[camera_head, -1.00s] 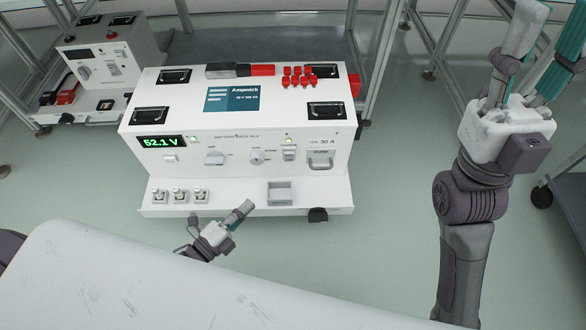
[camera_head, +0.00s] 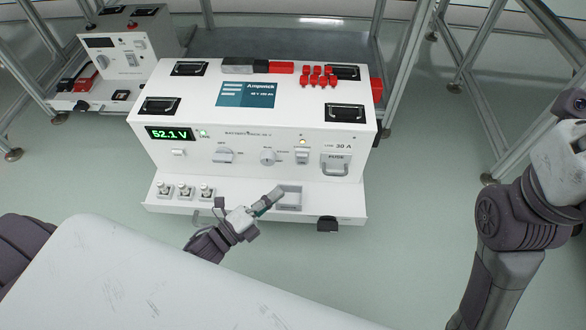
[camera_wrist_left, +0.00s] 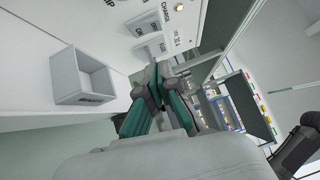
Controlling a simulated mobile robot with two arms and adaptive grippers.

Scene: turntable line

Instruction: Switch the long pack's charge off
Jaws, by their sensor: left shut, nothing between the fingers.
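The long pack (camera_head: 300,100) is the white box in the middle of the head view, its display (camera_head: 169,134) reading 52.1 V. My left gripper (camera_head: 274,195) is shut and empty, in front of the pack, below and left of the switch. In the wrist view it (camera_wrist_left: 155,80) is below the fuse handle. My right gripper is mostly cut off at the right edge.
The front also has knobs and a fuse handle (camera_head: 335,168). A smaller unit (camera_head: 126,50) stands at the back left.

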